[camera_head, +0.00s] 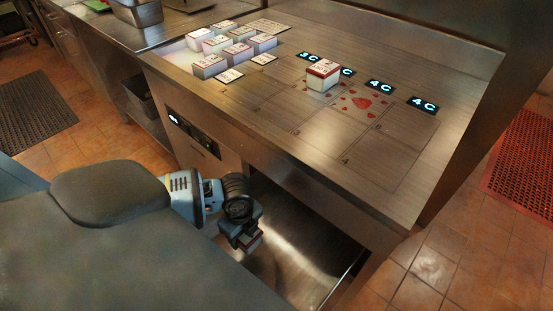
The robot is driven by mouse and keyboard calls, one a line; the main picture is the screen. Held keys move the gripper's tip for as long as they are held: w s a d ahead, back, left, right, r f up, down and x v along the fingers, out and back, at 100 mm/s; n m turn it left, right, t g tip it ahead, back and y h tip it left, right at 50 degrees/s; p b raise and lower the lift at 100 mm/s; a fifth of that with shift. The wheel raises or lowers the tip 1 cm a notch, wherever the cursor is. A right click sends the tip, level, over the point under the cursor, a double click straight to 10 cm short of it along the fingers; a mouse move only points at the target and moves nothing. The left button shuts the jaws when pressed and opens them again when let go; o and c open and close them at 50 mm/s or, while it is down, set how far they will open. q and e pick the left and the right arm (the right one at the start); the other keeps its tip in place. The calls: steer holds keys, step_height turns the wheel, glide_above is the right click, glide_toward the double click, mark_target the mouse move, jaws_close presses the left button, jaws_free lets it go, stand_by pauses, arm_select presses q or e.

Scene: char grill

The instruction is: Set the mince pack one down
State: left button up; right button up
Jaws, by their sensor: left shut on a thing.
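My left gripper (243,232) is shut on a small pack (251,243), likely the mince pack, in the lower middle of the head view. Only a little of the pack shows, pale with a reddish tint; the dark gripper hides the rest. It is held over the open steel drawer (300,245) below the counter front. I cannot tell whether the pack touches the drawer floor. My right gripper is not in view.
A white and red box (323,76) stands on the steel counter (250,101) near several lit displays (379,84). Several similar boxes (209,66) and flat cards stand at the back left. The drawer's right part looks empty.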

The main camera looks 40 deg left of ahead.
mark_target(266, 252)
arm_select(q)
steer(key=shift+f, duration=0.1)
step_height(266, 252, down, 5)
steer(key=shift+f+b, duration=0.15)
steer(key=shift+b, duration=0.35)
steer(key=shift+f, duration=0.5)
steer(key=shift+f+b, duration=0.4)
steer(key=shift+f, duration=1.3)
steer(key=shift+f, duration=0.2)
steer(key=o, duration=1.2)
steer(key=shift+r, duration=0.1)
